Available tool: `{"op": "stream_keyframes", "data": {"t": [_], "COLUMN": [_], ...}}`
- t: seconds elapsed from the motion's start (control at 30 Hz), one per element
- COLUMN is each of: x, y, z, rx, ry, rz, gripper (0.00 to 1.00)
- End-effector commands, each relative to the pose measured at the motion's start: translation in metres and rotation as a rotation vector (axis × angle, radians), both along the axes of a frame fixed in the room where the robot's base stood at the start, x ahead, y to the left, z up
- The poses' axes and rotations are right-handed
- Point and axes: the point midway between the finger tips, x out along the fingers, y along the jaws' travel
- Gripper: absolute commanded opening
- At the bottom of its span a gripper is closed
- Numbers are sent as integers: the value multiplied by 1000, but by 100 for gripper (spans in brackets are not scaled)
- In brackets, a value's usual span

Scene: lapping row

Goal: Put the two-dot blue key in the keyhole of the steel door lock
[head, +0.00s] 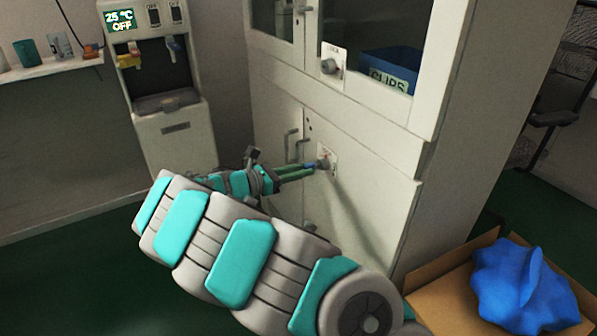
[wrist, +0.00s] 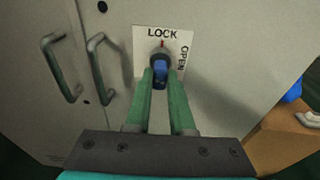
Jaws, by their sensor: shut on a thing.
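The blue key (wrist: 161,77) is between the green fingertips of my gripper (wrist: 161,84), which is shut on it. It also shows as a small blue patch at my gripper (head: 308,168) in the head view. Its dots cannot be made out. The key is in front of the steel door lock (wrist: 160,55), a round grey lock on a white plate marked LOCK and OPEN. The lock also shows in the head view (head: 323,163). The key's tip and the keyhole are hidden, so I cannot tell whether the key is inside.
Two door handles (wrist: 103,68) stand out left of the lock. An upper lock (head: 329,66) and a blue CLIPS bin (head: 391,68) are higher in the cabinet. A cardboard box (head: 436,298) with a blue bag (head: 525,285) stands at right. A water dispenser (head: 172,128) is at left.

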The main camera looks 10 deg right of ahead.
Motion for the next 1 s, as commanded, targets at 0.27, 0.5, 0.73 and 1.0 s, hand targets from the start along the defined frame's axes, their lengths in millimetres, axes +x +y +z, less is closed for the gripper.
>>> {"op": "stream_keyframes", "data": {"t": [0.27,0.5,0.73,1.0], "x": [2,3,5,5], "y": [-7,-12,-16,-16], "z": [0,0,0,0], "rx": [0,-1,-1,-1], "ry": [0,0,0,0], "rz": [-1,-1,-1,-1], "gripper": [0,0,0,48]}}
